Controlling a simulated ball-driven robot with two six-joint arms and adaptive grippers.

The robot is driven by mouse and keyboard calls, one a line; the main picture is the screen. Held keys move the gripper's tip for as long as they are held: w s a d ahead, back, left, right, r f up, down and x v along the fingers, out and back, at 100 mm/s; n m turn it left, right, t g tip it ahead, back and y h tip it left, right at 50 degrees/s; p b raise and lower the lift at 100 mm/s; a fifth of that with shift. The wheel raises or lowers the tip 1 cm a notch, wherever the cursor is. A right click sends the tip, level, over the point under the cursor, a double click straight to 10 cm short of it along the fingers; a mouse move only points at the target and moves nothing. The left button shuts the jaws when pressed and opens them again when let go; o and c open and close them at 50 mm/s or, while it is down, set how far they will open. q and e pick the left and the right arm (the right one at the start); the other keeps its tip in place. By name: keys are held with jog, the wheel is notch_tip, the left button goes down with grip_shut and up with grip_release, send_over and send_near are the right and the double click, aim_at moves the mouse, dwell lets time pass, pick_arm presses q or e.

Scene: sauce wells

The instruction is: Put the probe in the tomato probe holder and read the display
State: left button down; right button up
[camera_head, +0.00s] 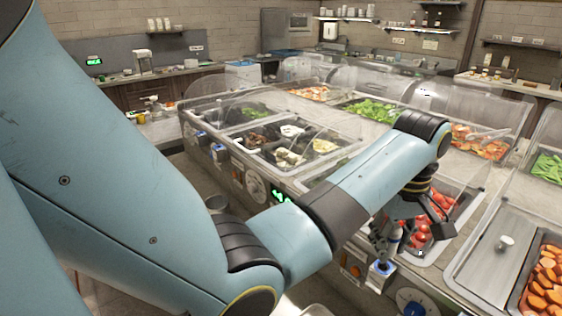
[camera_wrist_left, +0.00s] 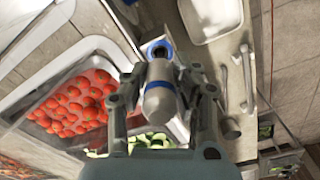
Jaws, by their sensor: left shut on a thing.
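My left gripper (camera_head: 384,243) is shut on the probe (camera_head: 394,236), a silver, rounded-ended body. In the left wrist view the probe (camera_wrist_left: 160,95) sits between the two fingers. A holder with a blue-rimmed opening (camera_head: 381,268) is on the counter front just below the gripper. It also shows in the left wrist view (camera_wrist_left: 158,46), at the probe's far end. I cannot tell whether the probe's lower end is inside it. The tomato pan (camera_wrist_left: 75,102) lies beside the gripper. A green-lit display (camera_head: 281,197) is partly covered by my arm; its full reading is hidden. My right gripper is not in view.
Clear sneeze guards (camera_head: 470,100) stand over the food wells. A steel lid (camera_head: 490,262) and a pan of orange slices (camera_head: 543,285) are at the right. A blue dial (camera_head: 414,302) and an orange button (camera_head: 351,270) are on the counter front.

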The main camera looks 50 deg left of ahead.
aim_at(396, 226)
pick_arm(q)
jog(key=shift+r, duration=2.3)
